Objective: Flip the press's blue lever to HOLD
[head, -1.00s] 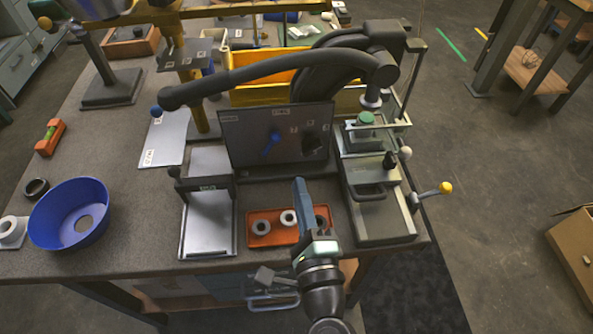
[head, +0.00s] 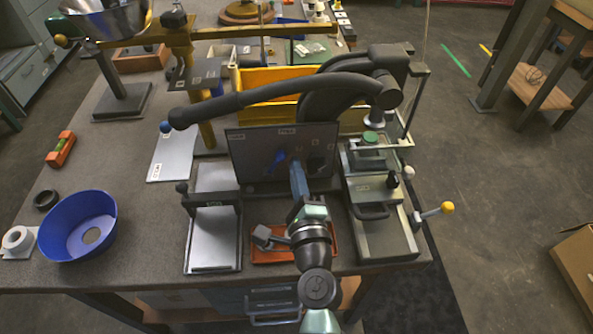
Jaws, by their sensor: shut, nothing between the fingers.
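The press (head: 330,100) is a large dark machine with a long curved arm at the table's middle. A dark upright panel (head: 250,150) stands below the arm, with small pale labels too small to read surely. The blue lever (head: 275,161) is on this panel, tilted with its upper end to the right. My gripper (head: 296,167) is shut and empty, its blue fingers reaching up in front of the panel, just right of the lever. I cannot tell whether the fingertips touch the panel; a gap shows between them and the lever.
An orange-red tray (head: 262,257) lies under my wrist, partly hidden. A metal plate fixture (head: 212,240) stands left, a grey slide fixture (head: 385,238) with a yellow-knobbed handle (head: 447,207) right. A blue bowl (head: 62,240) sits at far left. Yellow bins (head: 262,80) stand behind.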

